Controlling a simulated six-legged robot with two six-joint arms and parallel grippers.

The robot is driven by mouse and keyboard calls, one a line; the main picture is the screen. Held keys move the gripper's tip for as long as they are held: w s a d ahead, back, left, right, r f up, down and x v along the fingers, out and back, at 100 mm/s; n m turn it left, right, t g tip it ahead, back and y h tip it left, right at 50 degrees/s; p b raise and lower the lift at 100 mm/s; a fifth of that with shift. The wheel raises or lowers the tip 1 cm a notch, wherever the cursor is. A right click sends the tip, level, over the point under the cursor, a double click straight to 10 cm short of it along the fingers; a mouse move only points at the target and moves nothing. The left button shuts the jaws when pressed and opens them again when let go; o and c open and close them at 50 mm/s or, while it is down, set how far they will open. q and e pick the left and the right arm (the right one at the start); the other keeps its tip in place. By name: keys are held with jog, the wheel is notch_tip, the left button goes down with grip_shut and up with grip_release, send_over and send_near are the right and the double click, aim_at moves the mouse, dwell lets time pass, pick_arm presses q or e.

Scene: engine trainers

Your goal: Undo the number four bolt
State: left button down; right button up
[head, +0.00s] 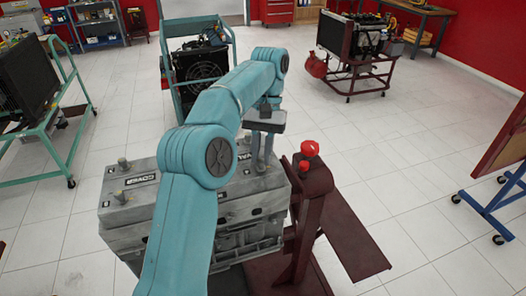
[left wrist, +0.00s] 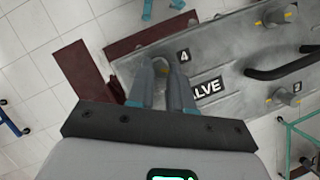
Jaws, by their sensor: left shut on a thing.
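The number four bolt (left wrist: 161,66) sits at the end of the grey valve cover (left wrist: 225,60), beside a black "4" label (left wrist: 184,55). My left gripper (left wrist: 163,72) points down and is shut on this bolt, one finger on each side. In the head view the left gripper (head: 263,166) stands over the right end of the grey engine (head: 245,210); its fingers hide the bolt there. Other bolts stand upright on the cover, one (left wrist: 272,17) at the top and one (left wrist: 282,97) by the "2" label. My right gripper is not in view.
A dark red stand (head: 312,215) with two red knobs (head: 309,149) stands close right of the gripper. A black hose (left wrist: 280,68) crosses the cover. A teal cart (head: 200,70) is behind, and another engine (head: 350,40) is at back right. White floor lies between.

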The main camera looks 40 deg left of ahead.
pick_arm(q)
jog(key=n, duration=0.2)
jog(key=n+t+h, duration=0.1)
jog(key=n, duration=0.1)
jog(key=shift+s+a+n, duration=0.15)
jog(key=shift+n, duration=0.25)
jog(key=shift+t, duration=0.3)
jog(key=c, duration=1)
grip_release()
